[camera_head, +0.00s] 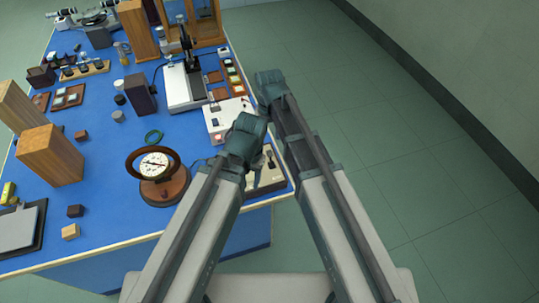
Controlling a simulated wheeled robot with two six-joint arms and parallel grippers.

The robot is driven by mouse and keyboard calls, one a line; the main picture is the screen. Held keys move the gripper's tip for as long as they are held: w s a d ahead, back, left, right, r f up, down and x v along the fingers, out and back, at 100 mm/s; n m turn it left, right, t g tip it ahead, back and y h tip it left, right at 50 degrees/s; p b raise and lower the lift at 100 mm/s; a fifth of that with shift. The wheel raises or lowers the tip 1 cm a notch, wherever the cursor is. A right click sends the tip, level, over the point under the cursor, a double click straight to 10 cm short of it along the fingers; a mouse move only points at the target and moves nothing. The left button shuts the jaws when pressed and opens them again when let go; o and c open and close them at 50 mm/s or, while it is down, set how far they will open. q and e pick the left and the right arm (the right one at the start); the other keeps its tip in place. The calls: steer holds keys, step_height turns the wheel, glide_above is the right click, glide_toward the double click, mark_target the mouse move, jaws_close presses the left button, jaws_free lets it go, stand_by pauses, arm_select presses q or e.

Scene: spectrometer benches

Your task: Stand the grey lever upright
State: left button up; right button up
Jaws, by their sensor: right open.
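A cream box (270,180) stands at the right front edge of the blue bench, partly covered by my two arms. A grey lever cannot be made out clearly; any lever on this box is hidden or too small to tell. My right gripper (258,166) shows only in part, as small grey pieces over the cream box between the two arms. It is open, and whether it touches anything cannot be seen. My left gripper is hidden behind its own arm.
The blue bench (105,200) holds a round dial meter (155,166) left of my arms, a white box with a red light (216,127) behind them, and a wooden block (50,155) at the left. Green floor (400,150) lies free to the right, up to the wall.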

mark_target(270, 151)
step_height(270, 151, down, 8)
steer(key=b, duration=0.7)
jaws_close()
